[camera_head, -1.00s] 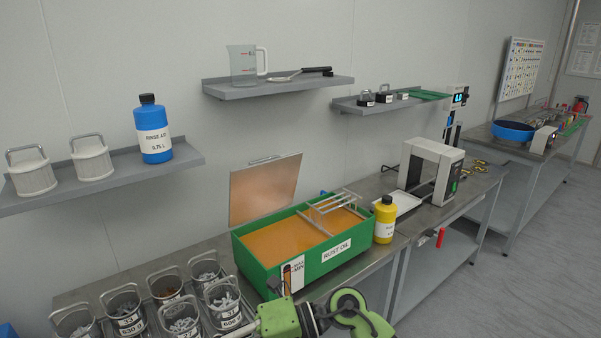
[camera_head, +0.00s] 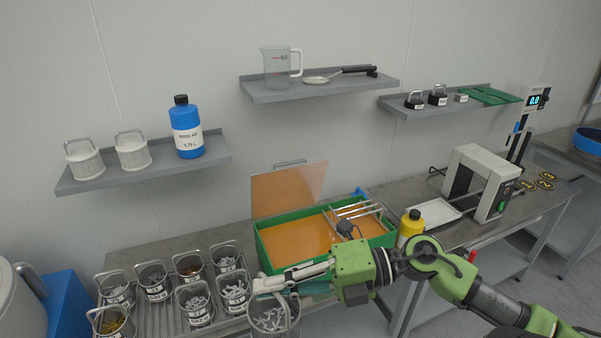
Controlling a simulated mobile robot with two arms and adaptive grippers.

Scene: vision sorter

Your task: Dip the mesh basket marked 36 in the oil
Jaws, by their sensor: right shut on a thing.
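My right gripper (camera_head: 264,285) comes in from the right and is shut on the handle of a mesh basket (camera_head: 272,318) filled with grey parts. This basket is at the bottom of the view, in front of the oil tank; its number cannot be read. I cannot tell whether it is lifted clear of the surface below. The green tank (camera_head: 262,246) holds orange oil (camera_head: 297,240), with a metal rack (camera_head: 355,211) across its right end. My right gripper and forearm hide much of the tank's front. My left gripper is not in view.
Several more filled baskets (camera_head: 197,306) stand on a ribbed tray (camera_head: 171,313) left of the tank. A yellow bottle (camera_head: 410,227) stands close to the tank's right end. An upright copper-coloured panel (camera_head: 288,190) is behind the tank. Shelves (camera_head: 150,165) hang above.

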